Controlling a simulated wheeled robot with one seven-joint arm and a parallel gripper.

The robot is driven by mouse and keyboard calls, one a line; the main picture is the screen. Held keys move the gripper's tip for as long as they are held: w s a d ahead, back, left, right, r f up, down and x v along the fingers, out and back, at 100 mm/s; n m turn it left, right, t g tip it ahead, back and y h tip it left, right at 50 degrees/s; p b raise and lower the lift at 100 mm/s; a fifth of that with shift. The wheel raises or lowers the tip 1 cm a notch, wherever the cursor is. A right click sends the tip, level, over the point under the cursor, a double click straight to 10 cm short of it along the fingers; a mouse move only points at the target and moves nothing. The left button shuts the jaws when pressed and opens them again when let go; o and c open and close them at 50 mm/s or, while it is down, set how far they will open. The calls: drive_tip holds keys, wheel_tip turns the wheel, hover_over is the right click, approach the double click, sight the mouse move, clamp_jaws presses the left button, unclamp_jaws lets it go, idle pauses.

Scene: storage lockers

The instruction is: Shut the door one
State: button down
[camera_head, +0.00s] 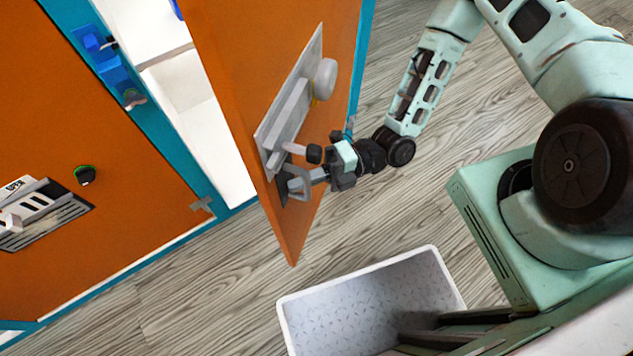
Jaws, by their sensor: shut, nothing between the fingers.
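An orange locker door (235,60) stands open, swung out from the teal frame (147,118), with the white inside of the locker (185,85) showing in the gap. A grey metal latch plate (290,100) with a round knob (326,78) and a handle is fixed on the door's face. My gripper (303,183) is shut and empty at the lower part of this door, close to the handle. I cannot tell whether its fingers touch the door or the handle.
Another orange locker door (90,130) on the left is closed, with its own grey latch (40,212). A blue latch part (110,65) sits on the frame. A white bin (370,300) stands on the wooden floor (200,290) below the open door.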

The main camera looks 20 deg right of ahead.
drive_tip(key=w+a+m+t, duration=0.2)
drive_tip(key=w+a, duration=0.3)
drive_tip(key=w, duration=0.3)
drive_tip(key=w+a+m+t+h+b, duration=0.1)
drive_tip(key=w+a+m+t, duration=0.1)
drive_tip(key=w+a+t, duration=0.3)
drive_tip(key=w+a+m+t+h, duration=0.1)
drive_tip(key=w+a+m+t, duration=0.2)
drive_tip(key=w+a, duration=0.3)
drive_tip(key=w, duration=0.5)
drive_tip(key=shift+w+a+t+b, duration=0.2)
drive_tip(key=shift+w+t+b, duration=0.1)
drive_tip(key=shift+w, duration=0.1)
drive_tip(key=shift+d, duration=0.1)
drive_tip(key=v, duration=1.7)
drive_tip(key=shift+s+r+p, duration=0.15)
drive_tip(key=shift+r+p, duration=0.1)
drive_tip(key=shift+p, duration=0.1)
